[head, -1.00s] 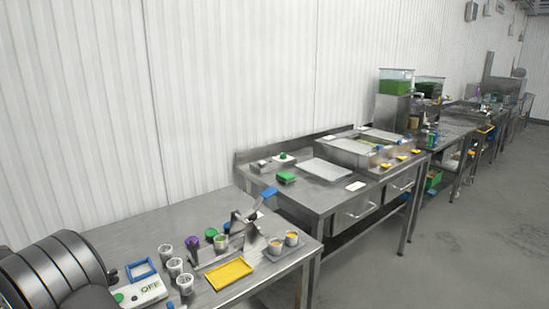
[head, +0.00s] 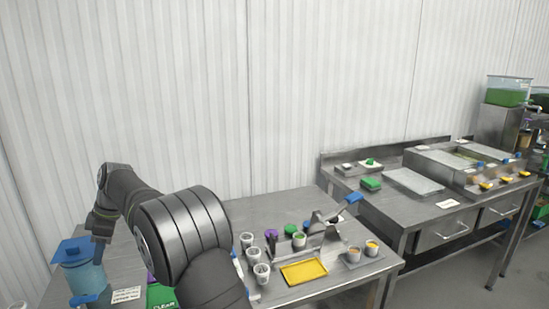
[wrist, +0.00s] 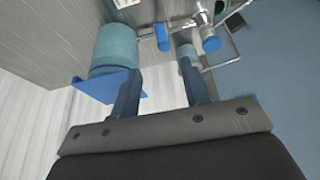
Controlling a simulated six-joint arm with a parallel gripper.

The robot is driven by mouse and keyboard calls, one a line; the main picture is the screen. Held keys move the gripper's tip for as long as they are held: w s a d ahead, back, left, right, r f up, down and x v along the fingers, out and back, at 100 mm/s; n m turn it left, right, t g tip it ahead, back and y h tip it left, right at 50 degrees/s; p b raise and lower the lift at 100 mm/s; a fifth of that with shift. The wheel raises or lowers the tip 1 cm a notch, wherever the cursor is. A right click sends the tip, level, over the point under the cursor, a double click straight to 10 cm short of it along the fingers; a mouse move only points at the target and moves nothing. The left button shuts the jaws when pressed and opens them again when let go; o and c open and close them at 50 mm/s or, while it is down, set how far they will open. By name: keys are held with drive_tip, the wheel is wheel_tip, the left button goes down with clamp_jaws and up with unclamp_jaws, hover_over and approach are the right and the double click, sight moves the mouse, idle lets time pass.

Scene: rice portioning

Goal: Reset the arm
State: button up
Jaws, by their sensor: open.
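My gripper (wrist: 160,85) is open in the wrist view, with its two dark blue fingers apart and nothing seen held between them. A blue-teal cylindrical container (wrist: 113,45) with a blue lid (wrist: 105,86) stands just left of the fingers in that view, which shows it upside down. In the head view my arm bends over to the left, and its end hangs near the blue lid (head: 74,250) of a translucent blue container (head: 88,279). The gripper's fingers are hard to make out there, and I cannot tell whether they touch the lid.
On the steel table (head: 250,212) stand several small cups (head: 262,272), a yellow tray (head: 304,272) and a metal fixture with a blue handle (head: 330,218). A second steel counter (head: 390,205) stands at right. My arm hides part of the near table.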

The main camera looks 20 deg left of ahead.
sight(91, 296)
drive_tip(key=x, duration=1.3)
drive_tip(key=shift+s+a+f, duration=0.1)
drive_tip(key=shift+s+f, duration=0.05)
drive_tip(key=shift+f, duration=0.1)
drive_tip(key=shift+s+f, duration=0.15)
drive_tip(key=shift+f, duration=0.1)
drive_tip(key=shift+s+d+m+t+y, duration=0.15)
drive_tip(key=shift+m+y, duration=0.05)
drive_tip(key=shift+m, duration=0.4)
drive_tip(key=shift+s+d+m+t+y, duration=0.1)
drive_tip(key=shift+s+m+t+y, duration=0.1)
drive_tip(key=shift+m, duration=0.4)
drive_tip(key=shift+w, duration=0.1)
drive_tip(key=shift+w+a+n, duration=0.25)
drive_tip(key=shift+n, duration=0.45)
drive_tip(key=shift+w+a+r+n+h, duration=0.1)
drive_tip(key=shift+w+r+n+h, duration=0.1)
drive_tip(key=shift+n+h, duration=0.15)
drive_tip(key=w+v, duration=0.1)
drive_tip(key=v, duration=1.5)
drive_tip(key=shift+g, duration=0.45)
drive_tip(key=shift+f, duration=0.15)
